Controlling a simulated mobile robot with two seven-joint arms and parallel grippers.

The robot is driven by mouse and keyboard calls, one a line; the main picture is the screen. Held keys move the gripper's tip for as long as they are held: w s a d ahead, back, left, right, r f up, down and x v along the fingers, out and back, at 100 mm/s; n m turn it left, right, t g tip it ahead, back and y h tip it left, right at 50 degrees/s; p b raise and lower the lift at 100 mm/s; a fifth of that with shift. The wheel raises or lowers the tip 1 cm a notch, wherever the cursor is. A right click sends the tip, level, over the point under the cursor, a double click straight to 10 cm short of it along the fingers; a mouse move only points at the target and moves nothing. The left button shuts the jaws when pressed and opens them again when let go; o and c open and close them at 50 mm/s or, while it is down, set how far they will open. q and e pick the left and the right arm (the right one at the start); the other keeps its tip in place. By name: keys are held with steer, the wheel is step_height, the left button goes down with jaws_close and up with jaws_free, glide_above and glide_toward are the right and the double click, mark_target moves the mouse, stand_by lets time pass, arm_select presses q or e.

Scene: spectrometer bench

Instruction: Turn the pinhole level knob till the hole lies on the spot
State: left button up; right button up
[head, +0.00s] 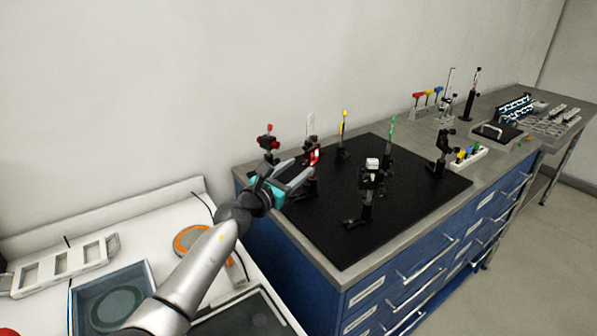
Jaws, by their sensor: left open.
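My left gripper (298,172) is open at the left edge of the black optical breadboard (420,199). Its fingers point right and away from me, close to a dark post mount with a bright red glow (315,156). I cannot tell whether the fingers touch that mount. Another mount with red knobs (268,142) stands just behind and left of the gripper. At this size I cannot make out which knob is the pinhole level knob, nor the hole and the spot. My right gripper is not in view.
On the breadboard stand a white-topped mount (371,165), a yellow-topped post (343,130), a green-topped post (391,134) and a black mount (442,152). A white side table (150,222) with a blue tray (78,300) lies at left. The breadboard's front right is clear.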

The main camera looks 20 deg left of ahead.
arm_select(q)
steer(key=shift+w+d, duration=0.2)
steer(key=shift+w, duration=0.45)
jaws_close()
